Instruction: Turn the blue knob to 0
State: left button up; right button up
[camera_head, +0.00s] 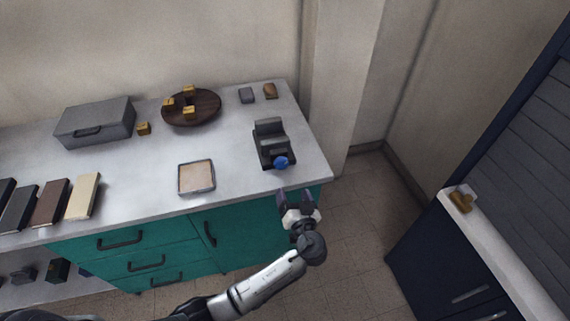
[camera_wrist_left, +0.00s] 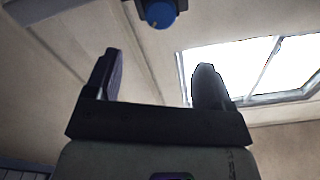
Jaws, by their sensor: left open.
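The blue knob (camera_head: 281,162) sits on the front of a dark grey device (camera_head: 270,140) near the right end of the counter. In the left wrist view the blue knob (camera_wrist_left: 160,14) shows at the top edge, beyond the fingers, with a small part of the device around it. My left gripper (camera_head: 296,194) is just in front of the counter edge, below and slightly right of the knob and apart from it. Its two fingers (camera_wrist_left: 160,80) are spread and empty in the left wrist view. Any marks on the knob are too small to read. My right gripper is not in view.
On the counter (camera_head: 240,165) are a shallow tray (camera_head: 197,178), a grey case (camera_head: 95,122), a round wooden board (camera_head: 192,108) with brass pieces, and several book-like blocks (camera_head: 50,203). A dark cabinet (camera_head: 440,250) stands at right. Open floor lies between.

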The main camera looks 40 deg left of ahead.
aim_at(283, 165)
pick_arm(q)
jog(key=b+x, duration=0.1)
jog(key=x, duration=1.1)
jog(key=shift+w+a, duration=0.15)
jog(key=shift+a, duration=0.1)
jog(key=shift+w+a, duration=0.1)
jog(key=shift+a, duration=0.1)
jog(key=shift+c, duration=0.4)
